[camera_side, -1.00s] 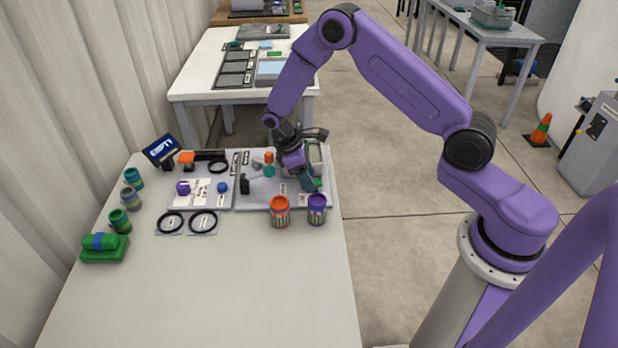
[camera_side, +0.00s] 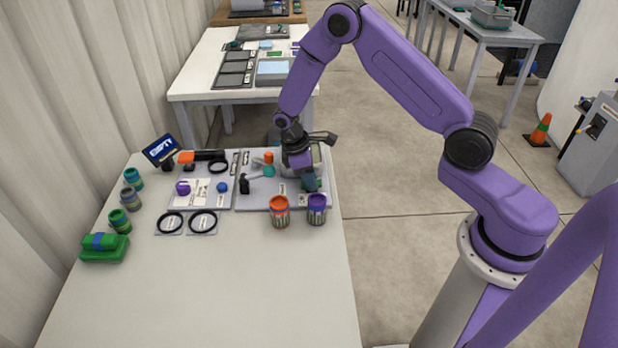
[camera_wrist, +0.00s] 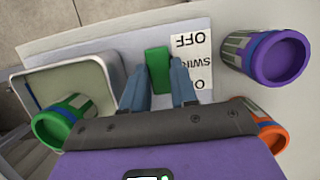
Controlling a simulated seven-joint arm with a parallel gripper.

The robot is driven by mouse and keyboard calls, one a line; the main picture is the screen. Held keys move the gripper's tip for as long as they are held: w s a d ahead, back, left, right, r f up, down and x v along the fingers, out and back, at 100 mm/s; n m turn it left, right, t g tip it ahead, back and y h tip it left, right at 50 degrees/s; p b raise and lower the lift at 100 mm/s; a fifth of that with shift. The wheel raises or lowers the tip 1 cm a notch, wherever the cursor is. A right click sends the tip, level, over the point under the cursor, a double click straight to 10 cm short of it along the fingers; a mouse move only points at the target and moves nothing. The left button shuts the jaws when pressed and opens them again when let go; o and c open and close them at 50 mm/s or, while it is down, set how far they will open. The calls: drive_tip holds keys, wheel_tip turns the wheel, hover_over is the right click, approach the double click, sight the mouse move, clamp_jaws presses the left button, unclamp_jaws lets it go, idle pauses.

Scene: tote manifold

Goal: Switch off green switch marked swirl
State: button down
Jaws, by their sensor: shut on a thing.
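The green switch (camera_wrist: 158,68) stands on a light panel in the wrist view, beside a white label (camera_wrist: 190,62) reading SWIRL and OFF, upside down in this view. The label's other end is partly covered by a finger. My gripper (camera_wrist: 160,80) has one finger on each side of the switch and is closed on it. In the side view my gripper (camera_side: 309,182) is low over the right end of the panel (camera_side: 258,200), and its fingers hide most of the switch. The switch's exact position cannot be read clearly.
A purple can (camera_side: 317,209) and an orange can (camera_side: 279,210) stand close in front of the panel. A grey-rimmed tray (camera_wrist: 112,58) and a green cylinder (camera_wrist: 62,122) are beside my fingers in the wrist view. The front of the table (camera_side: 230,290) is clear.

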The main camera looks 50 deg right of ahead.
drive_tip(key=shift+s+d+t+y, duration=0.15)
drive_tip(key=shift+s+t+y, duration=0.05)
drive_tip(key=shift+t+y, duration=0.5)
drive_tip(key=shift+s+d+t+y, duration=0.1)
drive_tip(key=shift+s+t+y, duration=0.05)
drive_tip(key=shift+t+y, duration=0.5)
drive_tip(key=c, duration=0.9)
unclamp_jaws()
drive_tip(key=shift+r, duration=0.15)
drive_tip(key=r, duration=1.7)
drive_tip(key=shift+s+d+r, duration=0.1)
drive_tip(key=shift+s+d, duration=0.15)
